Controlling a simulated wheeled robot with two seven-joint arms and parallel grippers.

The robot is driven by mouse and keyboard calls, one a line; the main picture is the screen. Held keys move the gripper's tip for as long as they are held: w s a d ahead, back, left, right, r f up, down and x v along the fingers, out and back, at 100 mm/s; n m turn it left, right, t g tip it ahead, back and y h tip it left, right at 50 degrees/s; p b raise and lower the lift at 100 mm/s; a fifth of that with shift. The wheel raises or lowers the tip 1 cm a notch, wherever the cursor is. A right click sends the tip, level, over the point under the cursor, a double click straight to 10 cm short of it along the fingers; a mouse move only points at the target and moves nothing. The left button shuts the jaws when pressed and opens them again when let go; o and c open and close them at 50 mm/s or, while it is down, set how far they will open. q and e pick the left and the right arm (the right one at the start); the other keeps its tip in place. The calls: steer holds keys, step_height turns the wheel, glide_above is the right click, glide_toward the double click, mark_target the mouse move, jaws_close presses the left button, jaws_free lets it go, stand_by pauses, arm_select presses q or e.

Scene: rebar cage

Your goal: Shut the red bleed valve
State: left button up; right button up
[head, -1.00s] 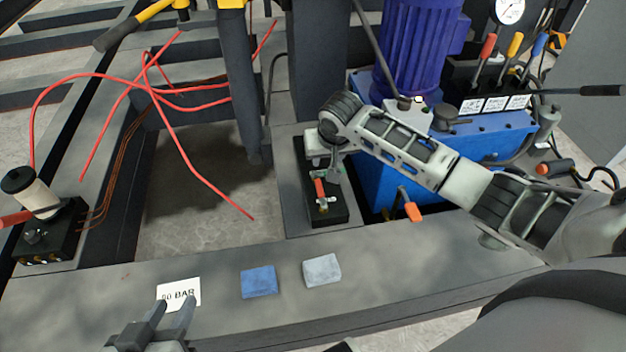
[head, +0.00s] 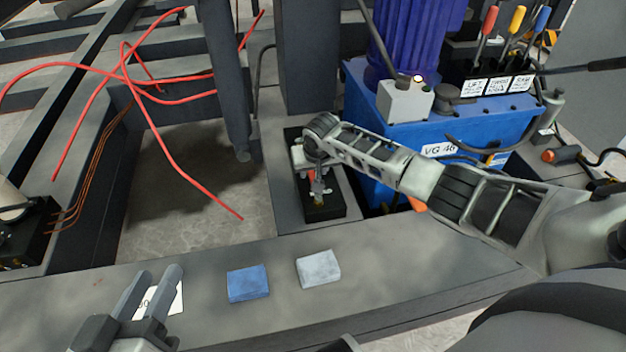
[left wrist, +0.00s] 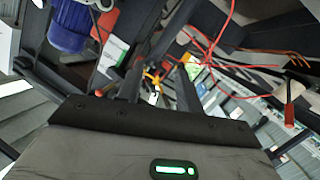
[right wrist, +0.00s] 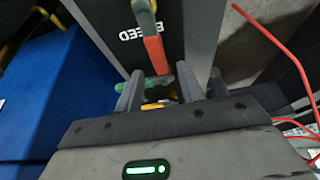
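The red bleed valve handle (right wrist: 155,54) shows in the right wrist view on a dark block (right wrist: 207,30) lettered "BLEED". Its red grip points down toward the space between my fingertips. In the head view the black valve block (head: 325,211) sits on the grey frame, and my right gripper (head: 316,178) is over it, hiding most of the handle. My right gripper (right wrist: 160,85) is open around the lower end of the red grip; contact cannot be told. My left gripper (head: 150,283) is open and empty over the front beam, partly covering a white label (head: 172,300).
A blue pad (head: 248,284) and a grey pad (head: 318,269) lie on the front beam. A blue power unit (head: 440,133) stands right of the valve block. Red hoses (head: 180,160) hang at the left over an open gap.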

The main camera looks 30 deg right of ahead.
arm_select(q)
steer(key=shift+d+r+b, duration=0.2)
steer(key=shift+r+b, duration=0.05)
steer(key=shift+b, duration=0.1)
arm_select(e)
steer(key=shift+x, duration=0.95)
